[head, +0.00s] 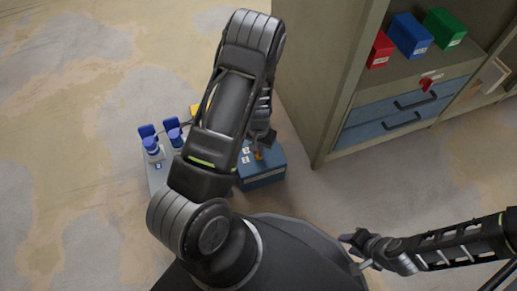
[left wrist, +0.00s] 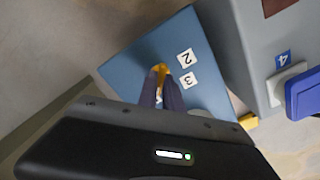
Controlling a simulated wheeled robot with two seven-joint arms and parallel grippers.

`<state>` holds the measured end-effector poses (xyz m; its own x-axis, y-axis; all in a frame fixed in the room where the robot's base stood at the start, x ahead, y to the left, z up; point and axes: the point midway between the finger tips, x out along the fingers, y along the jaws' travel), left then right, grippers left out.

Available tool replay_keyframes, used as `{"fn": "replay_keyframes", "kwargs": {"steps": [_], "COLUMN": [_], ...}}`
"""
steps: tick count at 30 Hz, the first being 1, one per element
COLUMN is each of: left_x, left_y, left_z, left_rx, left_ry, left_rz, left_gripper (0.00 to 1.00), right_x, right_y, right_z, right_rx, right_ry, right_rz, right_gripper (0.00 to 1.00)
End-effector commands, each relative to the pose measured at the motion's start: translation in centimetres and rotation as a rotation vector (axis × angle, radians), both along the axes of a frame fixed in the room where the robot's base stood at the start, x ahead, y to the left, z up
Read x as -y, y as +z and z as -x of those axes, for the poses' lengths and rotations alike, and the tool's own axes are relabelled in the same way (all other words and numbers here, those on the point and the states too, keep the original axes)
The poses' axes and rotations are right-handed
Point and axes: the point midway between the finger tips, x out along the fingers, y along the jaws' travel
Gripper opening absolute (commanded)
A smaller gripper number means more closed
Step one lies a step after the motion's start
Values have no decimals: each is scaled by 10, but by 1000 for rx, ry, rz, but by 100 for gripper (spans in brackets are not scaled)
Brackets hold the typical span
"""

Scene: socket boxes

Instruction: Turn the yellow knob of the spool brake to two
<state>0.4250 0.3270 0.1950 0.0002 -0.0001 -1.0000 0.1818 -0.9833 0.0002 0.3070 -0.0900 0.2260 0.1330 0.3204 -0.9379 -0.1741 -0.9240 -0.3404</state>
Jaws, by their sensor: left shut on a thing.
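The spool brake is a blue box (left wrist: 140,55) with white labels reading 2 (left wrist: 186,58) and 3 (left wrist: 189,79) beside its yellow knob (left wrist: 161,70). In the left wrist view my left gripper (left wrist: 160,88) is shut on the knob, its dark fingers on either side. In the head view the blue box (head: 263,174) stands on the floor, partly hidden by my left arm, with a bit of the knob (head: 258,155) showing under my left gripper (head: 261,146). The knob's exact pointing direction is hard to read. My right gripper (head: 358,250) is low at the right, away from the box.
A cabinet (head: 322,120) with blue drawers (head: 390,118) and red, blue and green boxes is at the back right. Floor at left is clear.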

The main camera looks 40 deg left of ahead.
Motion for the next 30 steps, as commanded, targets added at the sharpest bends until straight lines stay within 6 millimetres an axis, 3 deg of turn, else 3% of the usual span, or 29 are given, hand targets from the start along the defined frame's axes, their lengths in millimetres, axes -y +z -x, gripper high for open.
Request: {"fn": "replay_keyframes", "kwargs": {"steps": [14,30], "left_x": [0,1], "left_y": [1,1], "left_z": [1,1], "left_rx": [-2,-2], "left_ry": [179,666], "left_rz": [0,0], "left_gripper": [0,0], "right_x": [0,1], "right_y": [9,28], "right_z": [1,4], "right_rx": [-4,-12], "right_ry": [1,5], "right_rz": [-1,-2], "right_gripper": [36,36]}}
